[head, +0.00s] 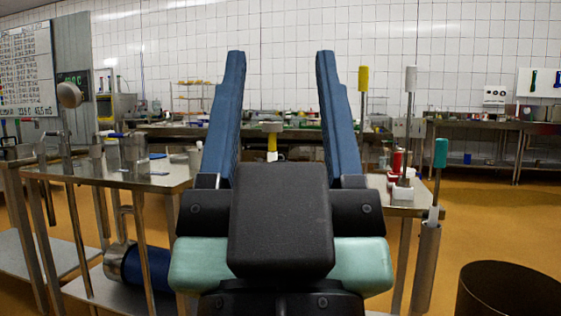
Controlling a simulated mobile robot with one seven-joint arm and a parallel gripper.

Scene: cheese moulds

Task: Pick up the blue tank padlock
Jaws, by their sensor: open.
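My gripper (281,60) is in the middle of the head view, with its two long blue fingers pointing up and wide apart. It is open, and nothing shows held between the fingers. I cannot make out the blue tank padlock for certain. A small blue item (558,79) hangs on a white board at the far right wall, too small to identify. My gripper and arm hide much of the middle of the near table.
A steel table (120,180) stands at left, with a blue-and-steel cylinder (145,266) on its lower shelf. A red container (397,161) and upright-handled tools stand at right. A dark bin (510,290) is on the floor at lower right. Open floor lies at right.

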